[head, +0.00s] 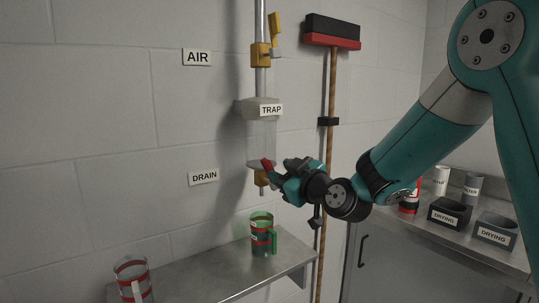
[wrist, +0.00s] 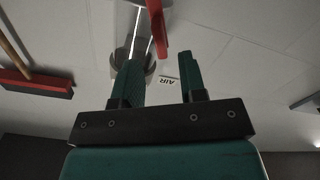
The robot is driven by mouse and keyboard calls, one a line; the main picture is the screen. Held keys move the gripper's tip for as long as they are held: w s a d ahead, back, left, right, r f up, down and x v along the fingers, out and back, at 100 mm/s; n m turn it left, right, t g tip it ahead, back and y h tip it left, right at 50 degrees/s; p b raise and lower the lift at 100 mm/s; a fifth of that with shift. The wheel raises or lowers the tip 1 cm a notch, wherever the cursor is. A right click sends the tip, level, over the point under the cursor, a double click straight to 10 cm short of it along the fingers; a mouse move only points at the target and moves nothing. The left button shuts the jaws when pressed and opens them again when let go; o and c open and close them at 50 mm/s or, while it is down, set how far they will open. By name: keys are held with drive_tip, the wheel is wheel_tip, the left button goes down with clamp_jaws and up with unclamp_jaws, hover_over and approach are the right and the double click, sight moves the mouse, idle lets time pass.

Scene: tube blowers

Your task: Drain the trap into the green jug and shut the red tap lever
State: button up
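The trap (head: 261,138) is a clear bowl under a grey cap on the vertical pipe. Below it sits a brass drain tap (head: 261,180) with a red tap lever (head: 267,167), which looks tilted. The green jug (head: 262,238), with red bands and a handle, stands upright on the steel shelf below the tap. I cannot tell the liquid level in trap or jug. My gripper (head: 281,174) is at the lever, partly hiding the tap. In the wrist view my gripper's fingers (wrist: 161,72) are apart, with the red lever (wrist: 156,25) between and beyond them; contact is unclear.
A yellow-handled air valve (head: 262,54) is on the pipe above. A broom (head: 331,75) hangs just right of the trap. A clear red-banded jug (head: 133,278) stands at the shelf's (head: 205,280) left end.

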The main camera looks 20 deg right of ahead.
sight(271, 168)
drive_tip(key=p+x, duration=0.2)
drive_tip(key=x, duration=0.4)
clamp_jaws()
